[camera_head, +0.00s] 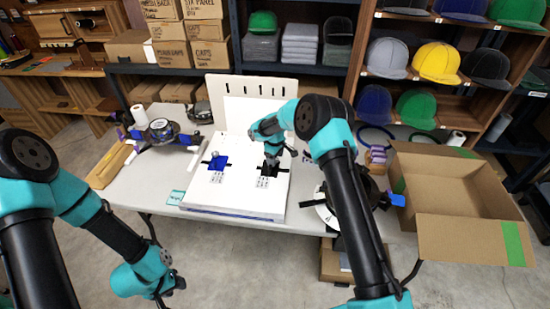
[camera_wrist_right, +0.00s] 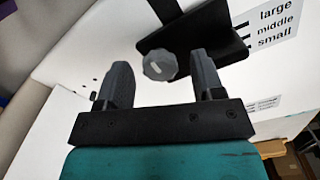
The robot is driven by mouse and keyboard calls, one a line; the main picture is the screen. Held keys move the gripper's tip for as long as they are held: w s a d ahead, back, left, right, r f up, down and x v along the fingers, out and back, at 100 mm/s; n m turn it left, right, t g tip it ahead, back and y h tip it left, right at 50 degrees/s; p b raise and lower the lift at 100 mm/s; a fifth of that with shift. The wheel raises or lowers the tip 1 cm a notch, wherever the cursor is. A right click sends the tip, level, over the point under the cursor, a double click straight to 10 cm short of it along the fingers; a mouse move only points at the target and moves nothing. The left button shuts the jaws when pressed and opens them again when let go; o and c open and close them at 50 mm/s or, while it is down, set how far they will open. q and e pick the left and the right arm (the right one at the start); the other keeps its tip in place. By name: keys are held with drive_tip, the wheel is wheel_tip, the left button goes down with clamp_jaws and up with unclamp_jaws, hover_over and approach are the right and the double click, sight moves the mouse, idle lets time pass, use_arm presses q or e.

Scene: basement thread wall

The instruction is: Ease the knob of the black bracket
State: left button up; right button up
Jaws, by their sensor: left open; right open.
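The black bracket (camera_head: 268,170) lies on the white board on the table, below my right gripper (camera_head: 271,162). In the right wrist view the black bracket (camera_wrist_right: 195,35) has a grey ridged knob (camera_wrist_right: 160,64) with a light mark on its face. My right gripper (camera_wrist_right: 160,85) is open, with one finger on each side of the knob; I cannot tell if either touches it. Labels reading large, middle and small (camera_wrist_right: 275,25) are beside the bracket. My left gripper (camera_head: 176,288) hangs low in front of the table, away from the board, its fingers small in view.
A blue bracket (camera_head: 217,162) sits on the white board (camera_head: 235,198), left of the black one. An open cardboard box (camera_head: 470,240) stands at the right. A black round device (camera_head: 160,128) is at the table's left. Shelves with caps (camera_head: 437,62) stand behind.

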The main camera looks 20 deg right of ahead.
wheel_tip(320, 180, up, 17)
drive_tip(key=shift+r, duration=0.2)
idle(0.7)
